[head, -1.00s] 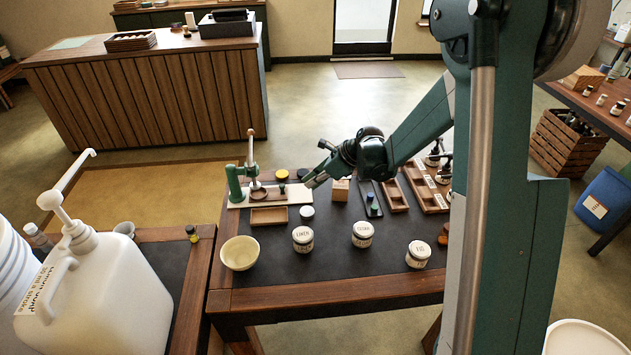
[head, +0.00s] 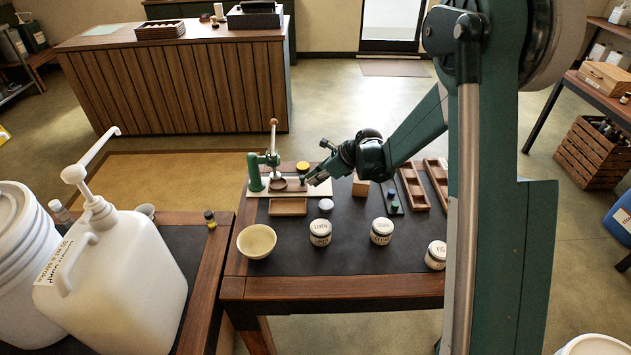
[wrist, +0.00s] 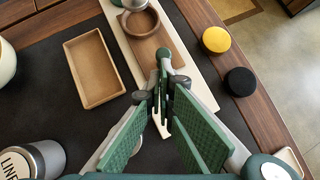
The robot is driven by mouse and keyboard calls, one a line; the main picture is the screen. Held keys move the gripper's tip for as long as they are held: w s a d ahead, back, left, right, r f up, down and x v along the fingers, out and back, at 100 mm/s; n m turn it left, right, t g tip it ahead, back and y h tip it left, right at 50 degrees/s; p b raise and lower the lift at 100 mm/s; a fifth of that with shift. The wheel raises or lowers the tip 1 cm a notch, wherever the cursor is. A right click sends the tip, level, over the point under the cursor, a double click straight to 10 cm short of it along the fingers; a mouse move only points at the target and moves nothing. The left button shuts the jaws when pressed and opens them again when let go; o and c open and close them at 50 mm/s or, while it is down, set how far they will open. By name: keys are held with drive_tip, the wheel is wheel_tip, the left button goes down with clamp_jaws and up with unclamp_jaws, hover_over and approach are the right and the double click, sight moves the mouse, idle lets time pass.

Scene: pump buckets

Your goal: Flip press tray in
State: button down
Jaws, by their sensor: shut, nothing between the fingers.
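The green press (head: 257,172) with its upright lever stands on a cream board (head: 252,194) at the back left of the near table. Its brown wooden press tray (head: 293,185) lies flat along the board. In the wrist view the tray (wrist: 151,50) has a round ring (wrist: 139,20) at the end by the press post. My gripper (head: 304,182) is low over the tray's other end. In the wrist view the shut fingers (wrist: 166,88) meet at a small dark green knob at that end. I cannot tell whether they touch it.
A shallow wooden tray (wrist: 95,67) lies in front of the board. Yellow (wrist: 216,40) and black (wrist: 239,82) round lids sit behind it. The mat between has free room.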

drive_tip(key=shift+w+a, duration=0.15)
drive_tip(key=shift+a, duration=1)
drive_tip(key=shift+s+d+r, duration=0.1)
drive_tip(key=shift+s+d, duration=0.25)
drive_tip(key=shift+d, duration=0.35)
drive_tip(key=d, duration=0.1)
drive_tip(key=s+d+r, duration=0.1)
drive_tip(key=d, duration=0.1)
drive_tip(key=shift+s+r, duration=0.15)
drive_tip(key=shift+s, duration=0.05)
drive_tip(key=p+v, duration=0.2)
drive_tip(key=v, duration=0.7)
